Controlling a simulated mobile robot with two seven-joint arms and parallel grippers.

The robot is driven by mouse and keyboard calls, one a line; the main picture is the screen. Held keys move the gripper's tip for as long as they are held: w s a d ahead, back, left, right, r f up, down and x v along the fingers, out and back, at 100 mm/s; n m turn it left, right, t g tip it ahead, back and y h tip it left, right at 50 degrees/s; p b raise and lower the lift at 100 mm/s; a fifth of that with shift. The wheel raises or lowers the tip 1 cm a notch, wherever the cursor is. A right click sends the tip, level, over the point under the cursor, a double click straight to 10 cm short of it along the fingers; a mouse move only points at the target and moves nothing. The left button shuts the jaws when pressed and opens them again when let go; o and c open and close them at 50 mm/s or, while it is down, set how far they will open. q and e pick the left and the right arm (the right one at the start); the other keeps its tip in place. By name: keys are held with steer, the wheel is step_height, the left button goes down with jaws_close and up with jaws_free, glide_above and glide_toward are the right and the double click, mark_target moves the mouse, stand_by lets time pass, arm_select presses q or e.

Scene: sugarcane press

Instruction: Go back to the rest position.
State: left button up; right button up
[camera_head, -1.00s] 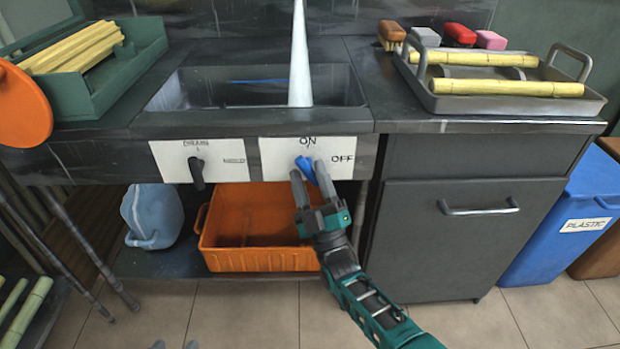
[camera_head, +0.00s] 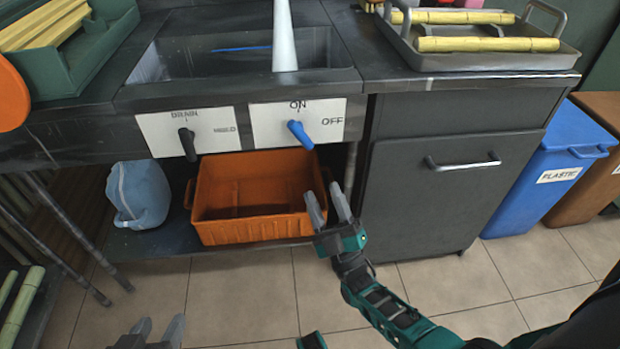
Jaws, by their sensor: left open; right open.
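My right gripper (camera_head: 329,207) is open and empty, in front of the orange crate's right end and below the sink panel. It is apart from the blue knob (camera_head: 300,134), which sits on the white ON/OFF panel (camera_head: 333,109). My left gripper (camera_head: 160,329) shows only its fingertips at the bottom edge, left of centre. Its fingers are apart with nothing between them. The black knob (camera_head: 187,143) sits on the other white panel (camera_head: 222,124).
An orange crate (camera_head: 222,230) and a blue jug (camera_head: 139,195) stand on the shelf below the sink. A grey cabinet (camera_head: 430,205) is to the right, then a blue plastic bin (camera_head: 545,180). A metal tray (camera_head: 480,62) with cane is on the counter. The tiled floor is clear.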

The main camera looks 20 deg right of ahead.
arm_select(q)
steer(key=shift+w, duration=0.1)
arm_select(e)
steer(key=shift+s+d+f, duration=0.1)
steer(key=shift+s+f, duration=0.15)
stand_by(0.3)
steer(key=s+a+f+m+g+y, duration=0.1)
steer(key=s+a+f+m+g, duration=0.1)
steer(key=s+a+m+g, duration=0.9)
arm_select(q)
steer(key=s+a+r+y+p, duration=0.1)
steer(key=a+r+p, duration=0.1)
steer(key=r+p, duration=0.5)
steer(key=s+a+r+p, duration=0.1)
steer(key=r+p, duration=0.6)
steer(key=p, duration=0.8)
steer(key=shift+s+a+r+y, duration=0.2)
steer(key=shift+a+y, duration=0.2)
steer(key=shift+a, duration=0.5)
arm_select(e)
steer(key=s+d+r+n+g+h, duration=0.1)
steer(key=d+r+g, duration=0.1)
steer(key=r, duration=0.5)
steer(key=s+d+r+n+g, duration=0.1)
steer(key=d+r+n+g, duration=0.1)
steer(key=d+r, duration=0.3)
step_height(320, 180, up, 2)
steer(key=shift+s+d+r+h, duration=0.1)
steer(key=shift+s+d+h, duration=0.1)
steer(key=shift+s+h, duration=0.2)
